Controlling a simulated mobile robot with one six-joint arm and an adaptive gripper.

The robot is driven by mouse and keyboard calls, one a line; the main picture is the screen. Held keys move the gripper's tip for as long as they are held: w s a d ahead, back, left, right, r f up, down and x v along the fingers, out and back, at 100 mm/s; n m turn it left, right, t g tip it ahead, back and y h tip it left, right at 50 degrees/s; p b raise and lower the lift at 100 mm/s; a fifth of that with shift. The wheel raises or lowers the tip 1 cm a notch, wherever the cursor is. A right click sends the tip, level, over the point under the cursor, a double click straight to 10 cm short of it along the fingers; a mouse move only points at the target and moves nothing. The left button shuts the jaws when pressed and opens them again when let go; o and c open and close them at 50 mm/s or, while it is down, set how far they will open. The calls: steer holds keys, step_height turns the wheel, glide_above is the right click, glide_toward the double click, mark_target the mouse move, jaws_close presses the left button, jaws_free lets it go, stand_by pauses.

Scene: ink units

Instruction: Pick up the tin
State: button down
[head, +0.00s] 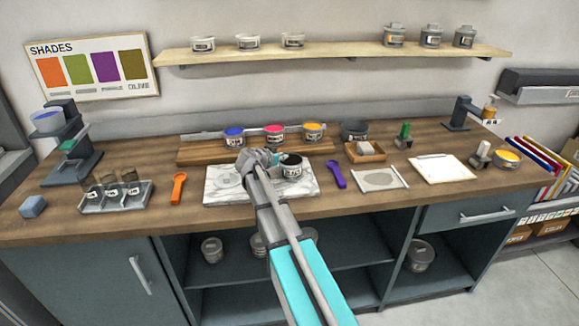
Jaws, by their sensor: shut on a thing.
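An open tin of black ink (292,168) with a pale label is at the right part of the white marble slab (218,196), near the middle of the counter. My gripper (275,160) reaches in from the front and is shut on this tin from its left side. My arm hides part of the slab, and the fingertips are too small to see clearly. I cannot tell whether the tin touches the slab or is slightly above it.
Blue, red and yellow ink tins (273,132) stand on a wooden riser behind the slab. An orange spoon (178,188) lies left and a purple spoon (336,175) right. A rack of jars (118,197) stands further left. A framed screen (380,180) lies right.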

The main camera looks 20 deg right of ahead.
steer(key=shift+r, duration=0.15)
step_height(320, 180, up, 3)
steer(key=p, duration=0.2)
steer(key=shift+f+p, duration=0.2)
steer(key=shift+p, duration=0.2)
steer(key=r+p+v, duration=0.2)
steer(key=p+v, duration=0.3)
steer(key=v, duration=0.3)
steer(key=d+r+p+v, duration=0.1)
steer(key=p+v, duration=0.4)
steer(key=v, duration=0.3)
steer(key=shift+w+r, duration=0.2)
steer(key=shift+r, duration=0.3)
steer(key=shift+a, duration=0.15)
